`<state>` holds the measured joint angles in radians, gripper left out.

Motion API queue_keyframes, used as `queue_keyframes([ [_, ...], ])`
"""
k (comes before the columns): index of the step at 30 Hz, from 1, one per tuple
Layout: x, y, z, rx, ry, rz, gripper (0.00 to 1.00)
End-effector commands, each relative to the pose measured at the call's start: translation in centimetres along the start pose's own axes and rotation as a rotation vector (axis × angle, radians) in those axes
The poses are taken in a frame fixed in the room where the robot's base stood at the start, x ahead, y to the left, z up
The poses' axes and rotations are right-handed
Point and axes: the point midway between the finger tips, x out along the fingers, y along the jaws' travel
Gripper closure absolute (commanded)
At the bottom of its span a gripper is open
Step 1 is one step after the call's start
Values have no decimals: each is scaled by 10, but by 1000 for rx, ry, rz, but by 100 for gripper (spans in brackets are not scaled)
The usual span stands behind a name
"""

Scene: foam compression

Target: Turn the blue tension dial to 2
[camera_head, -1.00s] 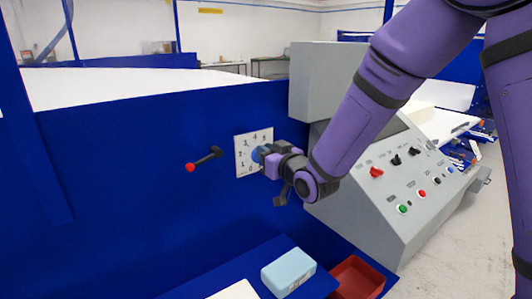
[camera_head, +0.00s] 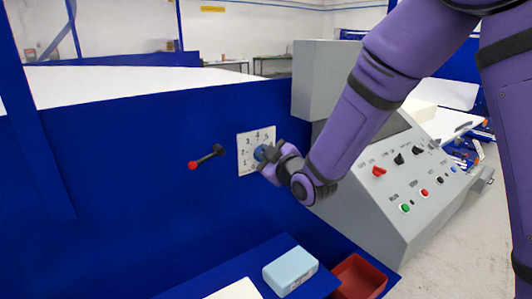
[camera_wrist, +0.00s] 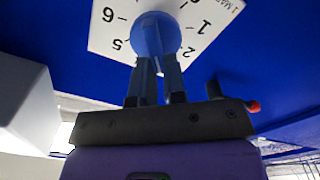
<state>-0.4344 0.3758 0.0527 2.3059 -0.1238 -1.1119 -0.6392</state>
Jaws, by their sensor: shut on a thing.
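The blue tension dial (camera_head: 260,153) sits on a white numbered plate (camera_head: 243,142) on the blue machine panel. It also shows as a round blue knob in the wrist view (camera_wrist: 152,35), with numbers such as 6, 5, 1 and 2 around it. My gripper (camera_head: 265,158) is shut on the dial, reaching it from the right. In the wrist view both fingers (camera_wrist: 156,65) meet the knob. I cannot make out which number the dial points to, as the gripper partly covers it.
A black lever with a red knob (camera_head: 193,165) sticks out left of the plate. A grey control console (camera_head: 370,220) stands close on the right. Below are a light-blue block (camera_head: 290,270) and a red tray (camera_head: 372,273).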

Motion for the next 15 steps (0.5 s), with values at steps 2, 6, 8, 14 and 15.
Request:
queue_keyframes([
  [2, 0, -3, 0, -71, -1, -2, 100],
  [6, 0, -6, 1, -203, -1, -3, 100],
  [8, 0, -7, 1, -259, -1, -3, 100],
  [14, 0, -10, 2, -434, -1, -2, 100],
  [15, 0, -11, 3, -466, -1, -2, 100],
])
